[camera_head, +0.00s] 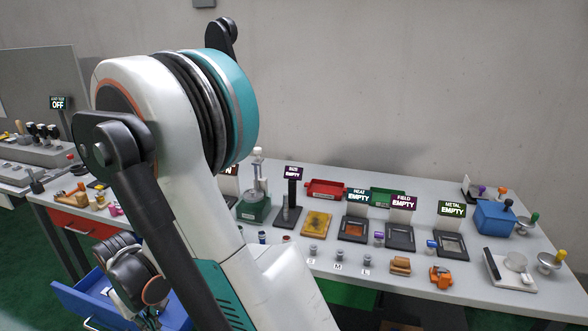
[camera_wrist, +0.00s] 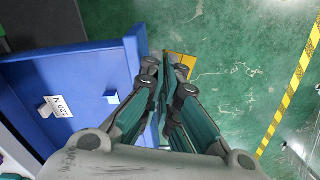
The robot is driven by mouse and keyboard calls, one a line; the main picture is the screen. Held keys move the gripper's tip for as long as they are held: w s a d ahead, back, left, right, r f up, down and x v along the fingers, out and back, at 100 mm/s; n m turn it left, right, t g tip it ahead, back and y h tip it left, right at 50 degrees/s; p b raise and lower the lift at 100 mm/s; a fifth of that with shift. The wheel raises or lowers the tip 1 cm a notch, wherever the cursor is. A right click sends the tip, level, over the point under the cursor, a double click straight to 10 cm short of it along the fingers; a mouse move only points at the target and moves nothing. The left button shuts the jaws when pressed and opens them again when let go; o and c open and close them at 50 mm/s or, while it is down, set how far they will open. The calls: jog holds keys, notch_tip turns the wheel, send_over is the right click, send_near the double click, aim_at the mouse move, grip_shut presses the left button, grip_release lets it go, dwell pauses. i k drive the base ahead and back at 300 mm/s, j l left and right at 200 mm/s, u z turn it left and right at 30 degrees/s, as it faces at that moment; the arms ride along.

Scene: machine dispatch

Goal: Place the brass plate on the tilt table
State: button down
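A flat square yellow-brown plate (camera_head: 316,223), which may be the brass plate, lies on the bench left of the HEAT stand. My gripper (camera_wrist: 170,75) points down beside an open blue drawer in the wrist view, its fingers close together. A small orange-yellow patch (camera_wrist: 183,62) shows behind the fingertips; I cannot tell whether it is held or lies below. My gripper (camera_head: 145,310) is low at the left in the head view, mostly hidden by my arm. A pale slab with a round disc (camera_head: 508,270) lies at the bench's right end; I cannot tell whether it is the tilt table.
The open blue drawer (camera_wrist: 75,95) carries a white tag reading 120 N. The grey bench (camera_head: 455,280) holds several sign stands, a blue box (camera_head: 494,218), red and green trays and small parts. Green floor with yellow tape (camera_wrist: 290,90) is clear at right in the wrist view.

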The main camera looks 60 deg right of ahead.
aim_at(477, 190)
jog(key=k+j+z, duration=0.1)
jog(key=k+z, duration=0.4)
jog(key=z, duration=0.2)
jog(key=k+z, duration=0.35)
jog(key=i+l, duration=0.05)
jog(key=i, duration=0.05)
